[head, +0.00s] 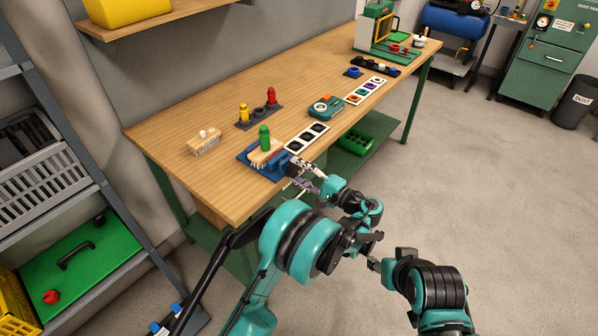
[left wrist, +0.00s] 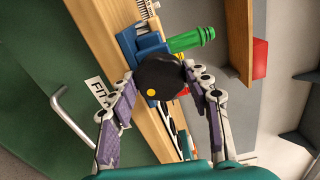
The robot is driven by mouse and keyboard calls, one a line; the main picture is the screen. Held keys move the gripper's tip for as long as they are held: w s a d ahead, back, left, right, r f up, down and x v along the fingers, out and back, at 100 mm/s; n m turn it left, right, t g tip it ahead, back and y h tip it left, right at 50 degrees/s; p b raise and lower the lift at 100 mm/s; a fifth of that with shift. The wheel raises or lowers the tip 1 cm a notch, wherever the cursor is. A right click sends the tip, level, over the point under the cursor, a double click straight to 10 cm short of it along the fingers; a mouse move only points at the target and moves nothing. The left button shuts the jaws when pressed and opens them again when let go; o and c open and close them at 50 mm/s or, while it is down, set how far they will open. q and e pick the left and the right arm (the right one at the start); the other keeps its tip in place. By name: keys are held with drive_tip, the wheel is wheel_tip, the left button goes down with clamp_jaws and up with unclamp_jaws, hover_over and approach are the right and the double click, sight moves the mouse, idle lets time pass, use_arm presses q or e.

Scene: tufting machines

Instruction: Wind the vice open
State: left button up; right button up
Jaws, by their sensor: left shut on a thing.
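The blue vice (head: 283,159) sits at the near edge of the wooden bench; it also shows in the left wrist view (left wrist: 150,47). A wooden block stands at its jaws, with a green handle-like cylinder (head: 264,137) rising above it. My left gripper (head: 300,176) is at the vice's front, just off the bench edge. In the left wrist view its two fingers are shut on a black knob (left wrist: 158,75) with a yellow dot. The knob hides part of the vice, and I cannot see how wide its jaws are.
On the bench (head: 215,120) are a bristled brush (head: 204,142), a dark rack with yellow and red pieces, a teal device (head: 326,106) and a card with black squares (head: 307,137). A green bin (head: 356,141) sits below.

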idle(0.3)
use_arm(q)
drive_tip(key=o, duration=1.1)
drive_tip(key=shift+a, duration=0.1)
drive_tip(key=shift+o, duration=0.2)
drive_tip(key=shift+r, duration=0.1)
